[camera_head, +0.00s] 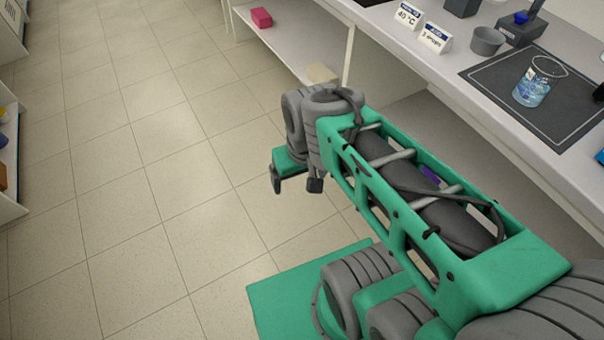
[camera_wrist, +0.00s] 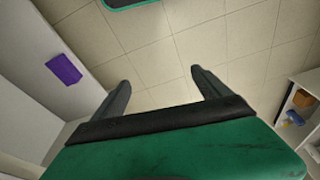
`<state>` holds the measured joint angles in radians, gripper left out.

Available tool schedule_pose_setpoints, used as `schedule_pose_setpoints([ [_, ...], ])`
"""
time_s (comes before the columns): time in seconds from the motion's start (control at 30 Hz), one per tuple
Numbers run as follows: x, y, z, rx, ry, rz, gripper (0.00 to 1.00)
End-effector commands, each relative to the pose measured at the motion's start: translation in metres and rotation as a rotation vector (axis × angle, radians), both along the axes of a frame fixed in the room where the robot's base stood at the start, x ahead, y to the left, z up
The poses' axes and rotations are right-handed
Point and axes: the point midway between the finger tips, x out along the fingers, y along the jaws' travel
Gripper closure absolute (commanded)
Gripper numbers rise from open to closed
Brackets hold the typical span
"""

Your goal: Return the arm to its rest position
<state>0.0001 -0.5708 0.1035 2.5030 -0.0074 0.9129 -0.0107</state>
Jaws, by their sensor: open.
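My arm is green and grey and reaches from the lower right toward the middle of the head view. It is bent, and its wrist end hangs over the floor beside the bench. My gripper (camera_head: 295,186) points down there, with two dark fingers apart and nothing between them. In the wrist view my gripper (camera_wrist: 162,85) is also open and empty, with bare floor tiles (camera_wrist: 160,50) beyond the fingers.
A white bench (camera_head: 455,75) runs along the right, with a beaker of blue liquid (camera_head: 533,82) on a dark mat (camera_head: 500,70). A grey cup (camera_head: 487,40) and two label cards stand behind. A pink box (camera_head: 261,17) lies on a low shelf. Floor at left is clear.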

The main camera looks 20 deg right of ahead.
Motion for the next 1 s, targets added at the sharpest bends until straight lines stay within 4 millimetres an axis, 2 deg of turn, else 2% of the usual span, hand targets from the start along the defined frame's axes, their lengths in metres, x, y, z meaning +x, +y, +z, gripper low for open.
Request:
schedule_pose_setpoints([
  [0.2,-0.001,0.0,0.0,0.0,0.003,0.0,0.13],
  [0.27,0.0,0.0,0.006,0.001,0.001,-0.002,0.13],
  [0.37,0.003,0.001,0.034,0.005,-0.009,-0.009,0.13],
  [0.6,0.013,0.003,0.143,0.007,-0.071,-0.013,0.13],
  [1.0,0.013,0.003,0.146,0.006,-0.073,-0.011,0.13],
])
